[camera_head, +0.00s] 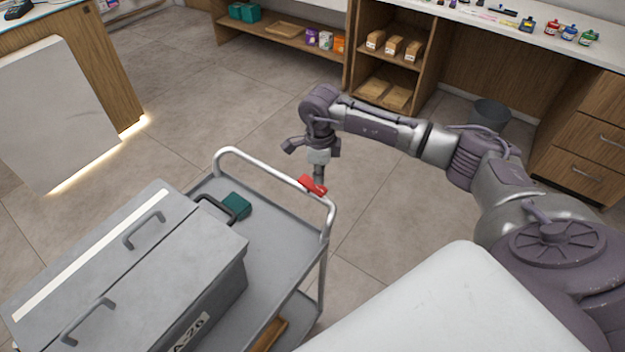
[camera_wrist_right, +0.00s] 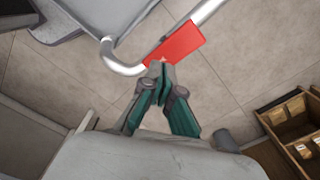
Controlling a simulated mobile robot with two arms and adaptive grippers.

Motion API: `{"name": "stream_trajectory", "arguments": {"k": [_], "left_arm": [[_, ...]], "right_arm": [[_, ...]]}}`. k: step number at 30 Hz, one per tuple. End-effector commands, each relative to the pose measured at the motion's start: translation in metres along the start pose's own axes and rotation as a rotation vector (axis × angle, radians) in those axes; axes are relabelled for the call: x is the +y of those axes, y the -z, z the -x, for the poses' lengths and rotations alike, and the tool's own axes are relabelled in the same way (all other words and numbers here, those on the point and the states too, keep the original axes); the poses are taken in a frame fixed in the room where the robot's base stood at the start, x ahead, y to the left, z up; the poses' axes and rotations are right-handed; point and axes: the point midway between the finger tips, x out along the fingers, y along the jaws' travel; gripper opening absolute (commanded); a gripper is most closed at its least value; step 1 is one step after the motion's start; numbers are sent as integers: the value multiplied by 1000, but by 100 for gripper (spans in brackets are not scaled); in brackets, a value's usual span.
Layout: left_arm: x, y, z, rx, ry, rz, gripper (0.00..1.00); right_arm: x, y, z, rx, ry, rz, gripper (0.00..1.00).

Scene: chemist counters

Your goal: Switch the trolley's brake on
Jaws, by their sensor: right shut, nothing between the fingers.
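The trolley (camera_head: 283,240) stands at the lower left to middle of the head view, with a bent metal push handle (camera_head: 262,164). A red brake piece (camera_head: 311,185) sits on the handle's right part; it also shows as a red block on the tube in the right wrist view (camera_wrist_right: 176,45). My right gripper (camera_head: 319,178) points down just behind the red piece. Its fingertips (camera_wrist_right: 157,70) are together and empty, at the near edge of the red piece; I cannot tell whether they touch it. My left gripper is out of view.
A large grey case (camera_head: 150,265) and a small teal box (camera_head: 237,205) stand on the trolley's top. Wooden shelving (camera_head: 352,50) and drawers (camera_head: 590,140) line the back and right. A bin (camera_head: 491,115) stands under the counter. Floor behind the handle is clear.

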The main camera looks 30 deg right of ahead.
Motion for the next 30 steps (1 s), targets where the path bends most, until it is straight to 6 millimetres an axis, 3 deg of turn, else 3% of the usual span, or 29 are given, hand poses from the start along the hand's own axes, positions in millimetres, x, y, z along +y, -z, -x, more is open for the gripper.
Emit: {"name": "stream_trajectory", "arguments": {"k": [15,30], "left_arm": [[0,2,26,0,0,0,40],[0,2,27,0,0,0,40]], "right_arm": [[0,0,44,0,0,0,0],[0,0,45,1,-1,0,0]]}}
